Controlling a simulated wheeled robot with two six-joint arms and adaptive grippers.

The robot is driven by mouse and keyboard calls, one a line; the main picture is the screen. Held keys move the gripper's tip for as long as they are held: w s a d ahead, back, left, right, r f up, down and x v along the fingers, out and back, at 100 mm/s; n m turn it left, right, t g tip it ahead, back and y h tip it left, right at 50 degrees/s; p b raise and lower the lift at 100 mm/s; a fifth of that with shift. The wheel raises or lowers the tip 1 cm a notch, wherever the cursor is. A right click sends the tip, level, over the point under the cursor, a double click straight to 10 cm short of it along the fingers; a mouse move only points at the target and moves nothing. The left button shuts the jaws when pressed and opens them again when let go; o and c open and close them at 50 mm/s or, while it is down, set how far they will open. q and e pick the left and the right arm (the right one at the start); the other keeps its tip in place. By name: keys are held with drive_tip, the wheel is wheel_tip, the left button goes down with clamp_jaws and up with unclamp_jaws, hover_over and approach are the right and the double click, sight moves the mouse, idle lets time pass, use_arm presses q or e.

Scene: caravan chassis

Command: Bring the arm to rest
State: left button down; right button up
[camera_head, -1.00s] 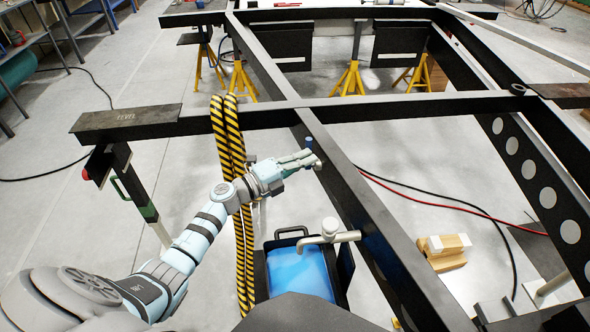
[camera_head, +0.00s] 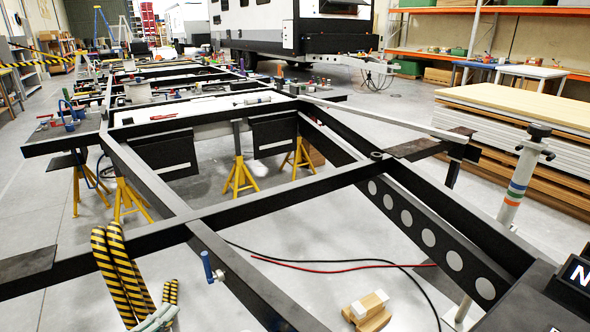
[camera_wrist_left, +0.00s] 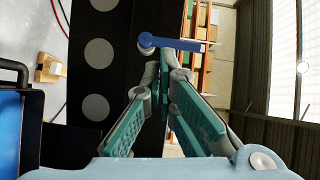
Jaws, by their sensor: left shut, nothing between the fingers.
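My left gripper (camera_wrist_left: 159,68) shows in the left wrist view with its two green-padded fingers closed together, nothing between them. Only a small grey part of it (camera_head: 156,318) shows at the bottom left of the head view, in front of the yellow-and-black striped hoses (camera_head: 122,272). A blue-handled pin (camera_head: 207,266) stands at the dark frame beam. A blue handle (camera_wrist_left: 172,43) also shows just beyond the fingertips in the wrist view; I cannot tell whether they touch it. My right gripper is in neither view.
The black chassis frame (camera_head: 285,198) fills the middle, on yellow stands (camera_head: 240,176). Red and black cables (camera_head: 330,264) and wooden blocks (camera_head: 368,310) lie on the floor. Stacked panels (camera_head: 530,120) stand right. In the wrist view, a blue container (camera_wrist_left: 8,135) is at left.

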use_arm(q)
drive_tip(key=s+a+f+n+g+y+p, duration=0.2)
drive_tip(key=s+a+f+n+g+y, duration=0.2)
drive_tip(key=s+f+n, duration=0.5)
drive_tip(key=s+a+f+n+g+y+p, duration=0.3)
drive_tip(key=s+a+f+n+y, duration=0.15)
drive_tip(key=f, duration=0.75)
drive_tip(key=s+d+f+n+g+p, duration=0.2)
drive_tip(key=s+d, duration=0.3)
drive_tip(key=s, duration=0.4)
drive_tip(key=s+d+f+n+g+h+p, duration=0.1)
drive_tip(key=s+d+f+n+g+p, duration=0.1)
drive_tip(key=s, duration=0.8)
drive_tip(key=s+d+f+n+g+h+p, duration=0.1)
drive_tip(key=s+d+f+n+g+p, duration=0.1)
drive_tip(key=s+d+f+g, duration=0.2)
drive_tip(key=s+d, duration=0.3)
drive_tip(key=s, duration=0.3)
drive_tip(key=shift+d+f+g+p, duration=0.2)
drive_tip(key=shift+d+g+p, duration=0.1)
drive_tip(key=shift+d, duration=0.05)
